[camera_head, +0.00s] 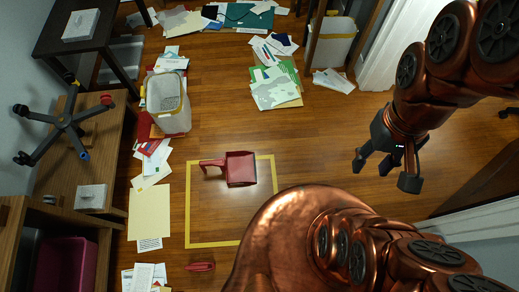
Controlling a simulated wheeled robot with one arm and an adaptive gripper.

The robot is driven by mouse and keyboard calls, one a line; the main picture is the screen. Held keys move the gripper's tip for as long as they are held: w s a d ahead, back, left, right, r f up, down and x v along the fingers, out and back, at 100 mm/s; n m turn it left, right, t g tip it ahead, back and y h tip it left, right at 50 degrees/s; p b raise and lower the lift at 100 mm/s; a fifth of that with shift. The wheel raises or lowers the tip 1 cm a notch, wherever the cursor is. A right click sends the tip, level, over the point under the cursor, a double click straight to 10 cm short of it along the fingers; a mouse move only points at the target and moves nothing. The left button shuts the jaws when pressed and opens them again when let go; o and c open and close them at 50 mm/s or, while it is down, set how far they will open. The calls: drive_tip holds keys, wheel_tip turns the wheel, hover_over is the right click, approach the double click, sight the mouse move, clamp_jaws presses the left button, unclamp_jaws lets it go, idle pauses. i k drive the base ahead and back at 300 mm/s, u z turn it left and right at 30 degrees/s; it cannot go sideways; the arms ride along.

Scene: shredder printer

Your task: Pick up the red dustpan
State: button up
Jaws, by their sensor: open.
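The red dustpan (240,169) lies on the wooden floor inside a yellow-taped rectangle, its handle pointing left. My gripper (385,174) hangs in the air at the right of the view, with its dark fingers spread and nothing between them. It is well to the right of the dustpan and apart from it. My copper-coloured body covers the lower right corner of the taped rectangle.
A grey bin (168,103) and scattered papers (150,212) lie left of the dustpan. A small red object (201,266) lies below the tape. Papers (275,87) and a pale bin (334,42) stand farther back. The floor between dustpan and gripper is clear.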

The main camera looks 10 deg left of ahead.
sight(229, 166)
drive_tip(key=z, duration=0.4)
drive_tip(key=i, duration=0.15)
drive_tip(key=u, duration=2.75)
